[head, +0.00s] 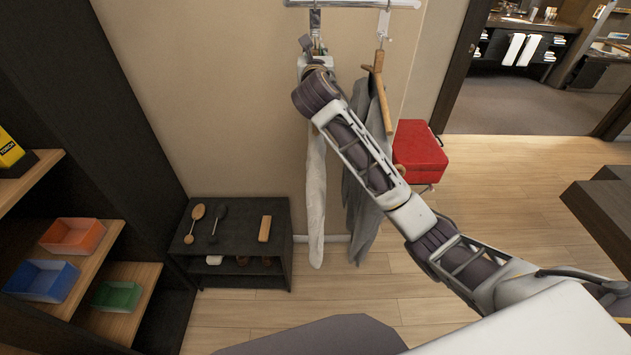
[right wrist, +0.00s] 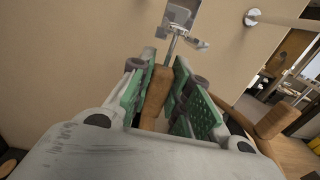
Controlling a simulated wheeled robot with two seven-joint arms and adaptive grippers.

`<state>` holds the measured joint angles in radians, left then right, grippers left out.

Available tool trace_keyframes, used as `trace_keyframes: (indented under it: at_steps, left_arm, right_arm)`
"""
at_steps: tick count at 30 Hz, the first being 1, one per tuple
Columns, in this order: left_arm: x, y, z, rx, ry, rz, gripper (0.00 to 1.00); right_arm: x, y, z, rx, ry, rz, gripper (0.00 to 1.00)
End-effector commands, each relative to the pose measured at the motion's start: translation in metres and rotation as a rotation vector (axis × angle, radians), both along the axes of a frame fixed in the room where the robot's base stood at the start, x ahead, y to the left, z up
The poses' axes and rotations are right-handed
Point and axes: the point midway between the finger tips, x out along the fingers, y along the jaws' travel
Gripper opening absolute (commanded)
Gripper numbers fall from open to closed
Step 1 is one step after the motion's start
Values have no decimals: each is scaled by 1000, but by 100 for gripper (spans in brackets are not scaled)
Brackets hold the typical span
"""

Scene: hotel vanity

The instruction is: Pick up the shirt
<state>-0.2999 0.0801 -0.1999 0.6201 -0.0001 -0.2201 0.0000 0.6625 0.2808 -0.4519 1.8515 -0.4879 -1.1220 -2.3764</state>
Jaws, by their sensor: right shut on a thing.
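A white shirt (head: 316,190) hangs from the rail on the back wall, partly hidden behind my right arm. A grey garment (head: 361,215) hangs to its right on a wooden hanger (head: 379,90). My right gripper (head: 317,45) is up at the rail, above the white shirt. In the right wrist view my right gripper (right wrist: 160,92) is shut on the wooden hanger (right wrist: 157,90) between its green pads. The hanger's metal hook rises toward a bracket above. The shirt does not show clearly in the right wrist view. My left gripper is not in view.
A metal rail (head: 352,4) runs along the wall at the top. A red case (head: 419,152) stands at the right of the garments. A low black shelf (head: 240,262) with brushes stands below left. A shelf unit with coloured trays is at the far left.

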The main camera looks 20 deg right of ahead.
Motion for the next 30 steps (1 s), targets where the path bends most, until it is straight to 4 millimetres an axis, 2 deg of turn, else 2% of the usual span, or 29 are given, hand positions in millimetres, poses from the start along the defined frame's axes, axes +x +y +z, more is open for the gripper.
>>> trace_keyframes:
  at_steps: [14, 24, 30]
  left_arm:
    - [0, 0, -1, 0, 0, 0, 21]
    - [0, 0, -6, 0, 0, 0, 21]
    - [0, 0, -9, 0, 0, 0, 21]
  right_arm:
    - [0, 0, 4, 0, -3, 0, 0]
    - [0, 0, 17, 0, -4, 1, 0]
    - [-17, 5, 16, 0, -4, 1, 0]
